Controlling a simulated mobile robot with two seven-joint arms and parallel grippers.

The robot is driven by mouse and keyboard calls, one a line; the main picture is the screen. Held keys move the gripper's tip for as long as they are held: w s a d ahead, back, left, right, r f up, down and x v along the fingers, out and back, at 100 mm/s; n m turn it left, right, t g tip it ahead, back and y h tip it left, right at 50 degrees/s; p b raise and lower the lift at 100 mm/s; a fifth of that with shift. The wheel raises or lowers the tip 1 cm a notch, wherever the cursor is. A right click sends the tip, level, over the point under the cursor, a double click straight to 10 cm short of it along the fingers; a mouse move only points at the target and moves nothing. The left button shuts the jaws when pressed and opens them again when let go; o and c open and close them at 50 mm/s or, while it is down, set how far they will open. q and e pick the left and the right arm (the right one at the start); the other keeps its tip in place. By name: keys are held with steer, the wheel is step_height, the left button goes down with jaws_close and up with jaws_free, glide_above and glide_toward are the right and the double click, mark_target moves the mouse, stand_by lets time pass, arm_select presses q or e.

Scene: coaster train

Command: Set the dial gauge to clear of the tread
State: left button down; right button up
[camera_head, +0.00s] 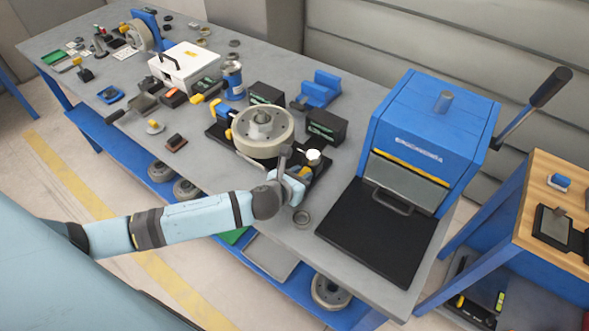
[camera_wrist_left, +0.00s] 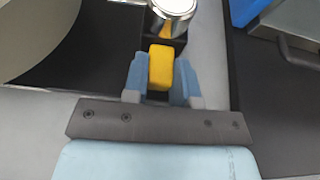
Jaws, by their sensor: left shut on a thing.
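The dial gauge (camera_head: 313,158) stands at the front right corner of the black fixture, beside the grey wheel (camera_head: 262,146). In the left wrist view its silver round case (camera_wrist_left: 174,8) shows at the top edge, with a yellow block (camera_wrist_left: 160,68) just below it. My left gripper (camera_head: 301,177) reaches in from the front of the bench. Its blue fingers (camera_wrist_left: 160,75) are shut on the yellow block, one on each side. The contact between gauge and wheel tread is hidden. My right gripper is in neither view.
A blue press (camera_head: 430,130) with a black front plate (camera_head: 375,235) stands to the right. Two dark boxes (camera_head: 327,126) sit behind and beside the wheel. A white case (camera_head: 188,66) stands farther left.

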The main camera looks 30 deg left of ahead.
arm_select(q)
steer(key=shift+s+d, duration=0.1)
steer(key=shift+d, duration=0.1)
steer(key=c, duration=1)
jaws_free()
steer(key=shift+o, duration=0.4)
steer(key=shift+d, duration=0.15)
steer(key=shift+s+a+r, duration=0.1)
steer(key=shift+s+a, duration=0.1)
steer(key=shift+s, duration=0.05)
steer(key=v, duration=1.3)
steer(key=shift+b, duration=0.4)
steer(key=shift+s, duration=0.15)
